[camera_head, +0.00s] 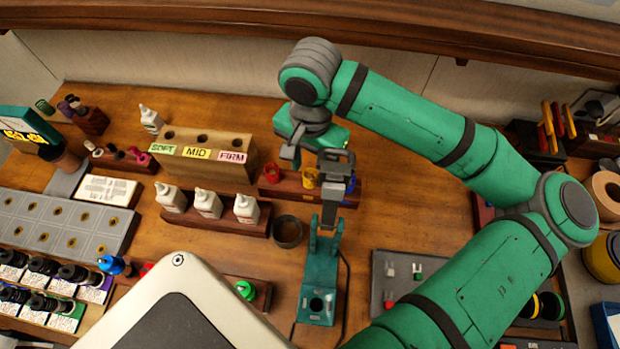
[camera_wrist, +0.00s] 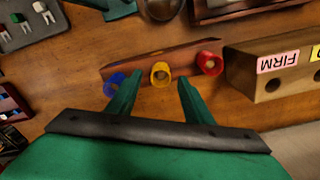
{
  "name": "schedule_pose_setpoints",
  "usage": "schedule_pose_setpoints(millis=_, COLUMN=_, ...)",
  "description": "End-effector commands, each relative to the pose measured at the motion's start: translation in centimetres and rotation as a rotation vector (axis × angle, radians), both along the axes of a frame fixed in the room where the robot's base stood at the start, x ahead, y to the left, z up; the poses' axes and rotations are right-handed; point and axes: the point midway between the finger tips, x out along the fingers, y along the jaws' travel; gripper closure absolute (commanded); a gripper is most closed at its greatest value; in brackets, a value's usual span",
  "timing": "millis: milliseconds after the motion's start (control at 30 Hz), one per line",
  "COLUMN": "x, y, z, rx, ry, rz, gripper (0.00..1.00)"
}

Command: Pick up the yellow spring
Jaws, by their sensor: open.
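The yellow spring (camera_head: 310,177) stands in the middle of a dark red wooden rack (camera_head: 285,190) in the head view. In the wrist view the yellow spring (camera_wrist: 160,73) sits between a blue spring (camera_wrist: 114,82) on the left and a red spring (camera_wrist: 209,63) on the right. My gripper (camera_wrist: 157,82) is open and empty. Its two green fingers point towards the rack, with the yellow spring seen between their tips. The spring appears clear of both fingers; the exact height gap is hard to tell. In the head view my gripper partly hides the rack's right part.
A wooden block labelled SOFT, MID and FIRM (camera_head: 205,155) stands left of the rack. White bottles (camera_head: 208,203) in a holder and a dark round cup (camera_head: 288,231) are nearby. A teal stand (camera_head: 319,285) is in front. A grey tray (camera_head: 405,263) lies to the right.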

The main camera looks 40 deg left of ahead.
Motion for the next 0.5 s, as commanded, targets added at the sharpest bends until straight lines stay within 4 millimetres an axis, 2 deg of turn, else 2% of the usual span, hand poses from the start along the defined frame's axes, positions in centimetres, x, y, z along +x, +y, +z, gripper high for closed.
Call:
schedule_pose_setpoints(millis=100, x=0.0, y=0.1, z=-1.7, rx=0.000, ry=0.001, rz=0.000, gripper=0.54)
schedule_pose_setpoints(millis=200, x=0.0, y=0.1, z=-2.5, rx=0.001, ry=0.001, rz=0.000, gripper=0.54)
schedule_pose_setpoints(millis=467, x=0.1, y=0.0, z=-2.9, rx=0.001, ry=0.000, rz=-0.001, gripper=0.54)
schedule_pose_setpoints(millis=500, x=0.1, y=0.0, z=-2.9, rx=0.001, ry=0.000, rz=-0.002, gripper=0.56)
